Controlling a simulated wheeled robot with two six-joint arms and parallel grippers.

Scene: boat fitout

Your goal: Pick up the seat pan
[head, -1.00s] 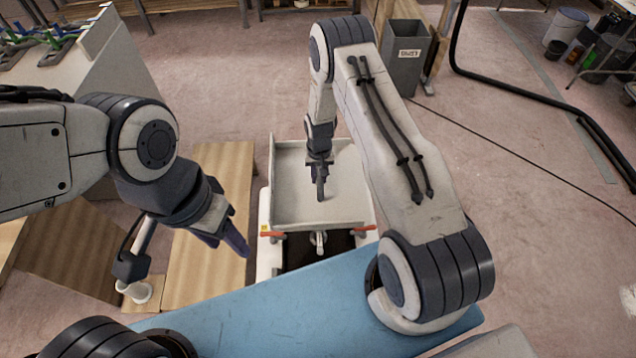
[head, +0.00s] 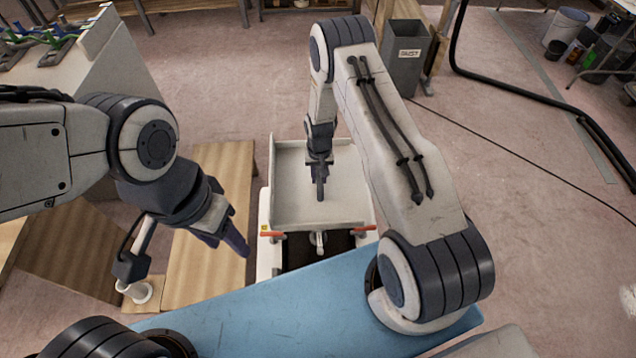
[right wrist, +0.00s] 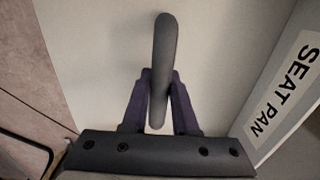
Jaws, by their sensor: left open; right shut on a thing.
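The seat pan (head: 293,200) is a pale, tray-like piece with raised sides, in the middle of the head view. In the right wrist view its floor (right wrist: 218,45) fills the background, and a side wall carries the label SEAT PAN. My right gripper (head: 320,192) points down into it. In the right wrist view the right gripper (right wrist: 160,90) is shut on the pan's dark upright handle (right wrist: 162,48). I cannot tell whether the pan touches what is under it. My left gripper (head: 240,238) is open and empty, to the left of the pan, above a wooden board.
A wooden board (head: 205,270) lies left of the pan. A blue surface (head: 290,315) is in front. A white cart-like base with red-orange handles (head: 272,234) shows below the pan. A grey bin (head: 403,70) stands behind right. Open floor lies to the right, crossed by a cable.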

